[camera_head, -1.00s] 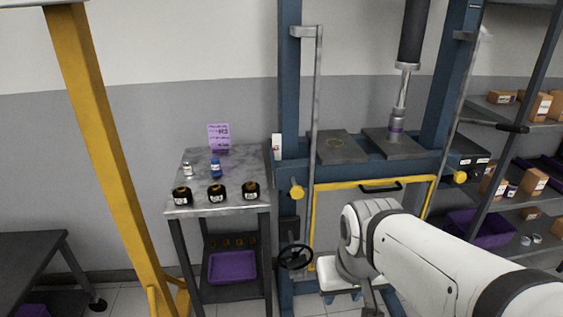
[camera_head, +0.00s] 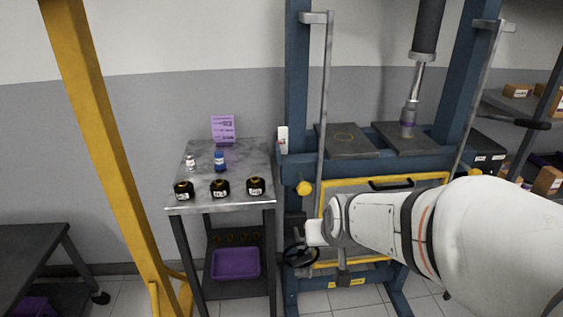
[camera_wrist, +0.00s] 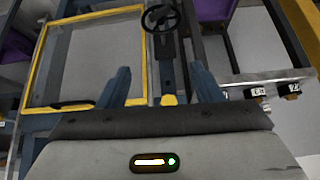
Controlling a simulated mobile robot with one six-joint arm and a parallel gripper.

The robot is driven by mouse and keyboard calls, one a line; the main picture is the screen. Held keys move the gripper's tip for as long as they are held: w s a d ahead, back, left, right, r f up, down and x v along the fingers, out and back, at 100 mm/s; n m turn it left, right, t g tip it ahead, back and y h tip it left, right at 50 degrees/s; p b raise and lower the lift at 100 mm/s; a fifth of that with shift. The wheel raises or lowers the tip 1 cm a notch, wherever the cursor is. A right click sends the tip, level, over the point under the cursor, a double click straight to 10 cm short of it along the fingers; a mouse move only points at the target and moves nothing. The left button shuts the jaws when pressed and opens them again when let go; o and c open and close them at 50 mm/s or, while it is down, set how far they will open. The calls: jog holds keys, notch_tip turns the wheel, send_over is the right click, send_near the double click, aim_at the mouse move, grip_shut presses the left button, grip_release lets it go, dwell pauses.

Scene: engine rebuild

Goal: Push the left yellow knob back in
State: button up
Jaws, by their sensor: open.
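The left yellow knob (camera_head: 304,188) sits on the blue press frame (camera_head: 296,90), at the upper left corner of the yellow-framed guard (camera_head: 322,207). In the wrist view the yellow knob (camera_wrist: 169,99) shows low in the gap between my two fingers, partly cut off by the gripper body. My gripper (camera_wrist: 162,75) is open and empty, its dark blue fingers apart on either side of the knob. I cannot tell whether it touches the knob. In the head view my arm covers the right part of the guard, and my fingers are not distinguishable.
A black handwheel (camera_head: 300,254) is below the knob; it also shows in the wrist view (camera_wrist: 160,18). A metal-topped cart (camera_head: 228,191) with several black parts and small bottles stands left of the press. A yellow post (camera_head: 100,150) stands further left. Shelves are at the right.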

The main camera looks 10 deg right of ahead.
aim_at(305, 191)
jog(key=w+f+t, duration=0.1)
jog(key=w+t, duration=0.2)
jog(key=w, duration=0.5)
jog(key=w+f+m+t+b, duration=0.1)
jog(key=w+t, duration=0.3)
jog(key=w, duration=0.4)
jog(key=w+f+t, duration=0.2)
jog(key=w+t, duration=0.2)
jog(key=w, duration=0.4)
jog(key=shift+w+a+f, duration=0.1)
jog(key=shift+w+f, duration=0.15)
jog(key=shift+f, duration=0.05)
jog(key=shift+c, duration=0.5)
